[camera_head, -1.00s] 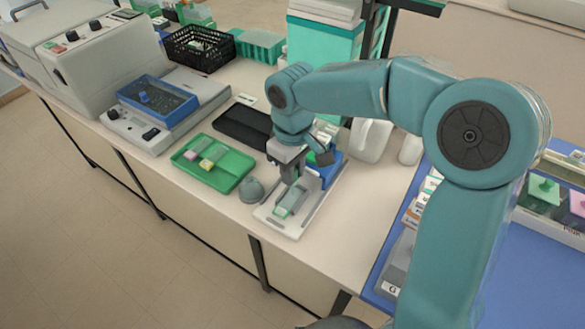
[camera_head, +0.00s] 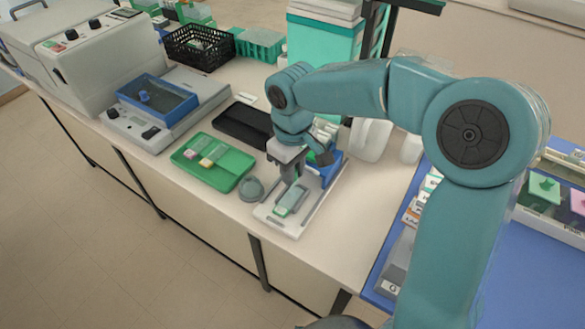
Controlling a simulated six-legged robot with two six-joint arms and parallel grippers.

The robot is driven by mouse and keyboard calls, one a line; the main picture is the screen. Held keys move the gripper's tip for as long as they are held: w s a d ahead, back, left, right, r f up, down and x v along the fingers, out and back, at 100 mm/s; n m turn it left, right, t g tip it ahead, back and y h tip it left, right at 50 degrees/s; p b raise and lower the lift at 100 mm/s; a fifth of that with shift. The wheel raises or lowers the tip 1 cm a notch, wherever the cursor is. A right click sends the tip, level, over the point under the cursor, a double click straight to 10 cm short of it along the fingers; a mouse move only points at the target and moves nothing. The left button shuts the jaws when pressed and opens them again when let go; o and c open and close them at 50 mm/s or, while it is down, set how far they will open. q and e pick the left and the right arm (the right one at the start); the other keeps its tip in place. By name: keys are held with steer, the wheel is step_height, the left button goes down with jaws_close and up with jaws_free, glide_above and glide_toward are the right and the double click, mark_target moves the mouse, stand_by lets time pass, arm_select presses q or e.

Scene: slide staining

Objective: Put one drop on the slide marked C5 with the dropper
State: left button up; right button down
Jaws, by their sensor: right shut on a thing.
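My right gripper (camera_head: 291,180) points down over a white board (camera_head: 272,219) near the bench's front edge. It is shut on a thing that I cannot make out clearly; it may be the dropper. A pale green slide-like piece (camera_head: 290,201) lies on the board just below the gripper tips. Its marking is too small to read, so I cannot tell whether it is C5. A green tray (camera_head: 223,181) to the left holds two small pieces, one pink-white (camera_head: 191,154) and one yellowish (camera_head: 206,162). My left gripper is not in view.
A grey dome-shaped object (camera_head: 251,188) stands between tray and board. A black tray (camera_head: 243,125) and a blue rack (camera_head: 331,168) are close to the arm. A blue water bath (camera_head: 157,97) stands further left. The bench right of the board is clear.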

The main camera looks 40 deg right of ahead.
step_height(320, 180, up, 7)
steer(key=p, duration=0.6)
stand_by(0.5)
